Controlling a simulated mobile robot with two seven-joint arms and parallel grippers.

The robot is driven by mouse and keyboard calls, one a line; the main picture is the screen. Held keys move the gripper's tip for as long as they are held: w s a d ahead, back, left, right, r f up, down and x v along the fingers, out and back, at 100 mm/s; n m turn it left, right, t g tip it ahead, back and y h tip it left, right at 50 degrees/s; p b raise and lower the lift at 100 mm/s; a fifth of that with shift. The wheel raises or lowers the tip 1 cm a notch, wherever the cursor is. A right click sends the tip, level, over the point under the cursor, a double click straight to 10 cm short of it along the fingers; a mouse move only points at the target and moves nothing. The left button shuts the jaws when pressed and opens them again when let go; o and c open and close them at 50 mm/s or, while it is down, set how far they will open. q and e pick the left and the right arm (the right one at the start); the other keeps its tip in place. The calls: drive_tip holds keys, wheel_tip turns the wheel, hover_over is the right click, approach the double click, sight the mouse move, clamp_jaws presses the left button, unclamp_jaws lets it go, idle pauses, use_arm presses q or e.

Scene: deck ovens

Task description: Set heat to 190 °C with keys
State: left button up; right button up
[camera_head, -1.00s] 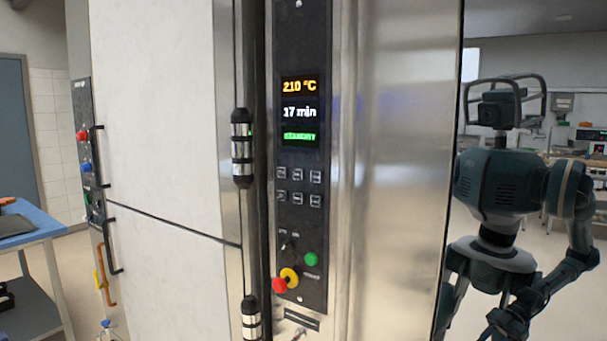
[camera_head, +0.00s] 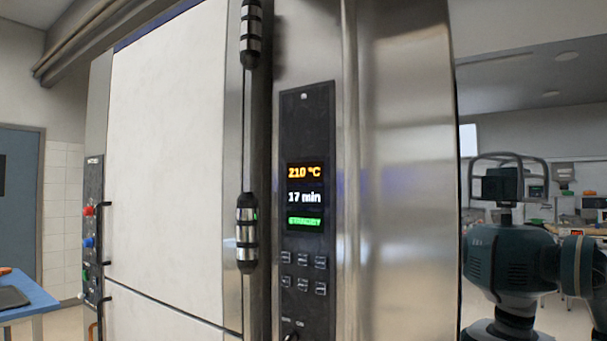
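The oven's black control panel (camera_head: 306,120) is on the steel front, right of the tall white door. Its display (camera_head: 305,197) reads 210 °C in orange, 17 min in white and a green line that looks like STANDBY. Below it are two rows of small grey keys (camera_head: 303,272); their labels are too small to read. The panel's lower part is cut off by the frame's bottom edge. Neither my left nor my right gripper is in view.
A second panel (camera_head: 91,230) with red and blue buttons is farther left, near a blue table (camera_head: 28,298). A dark green robot (camera_head: 511,262) shows at the right.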

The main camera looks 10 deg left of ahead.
use_arm(q)
clamp_jaws()
idle(1.7)
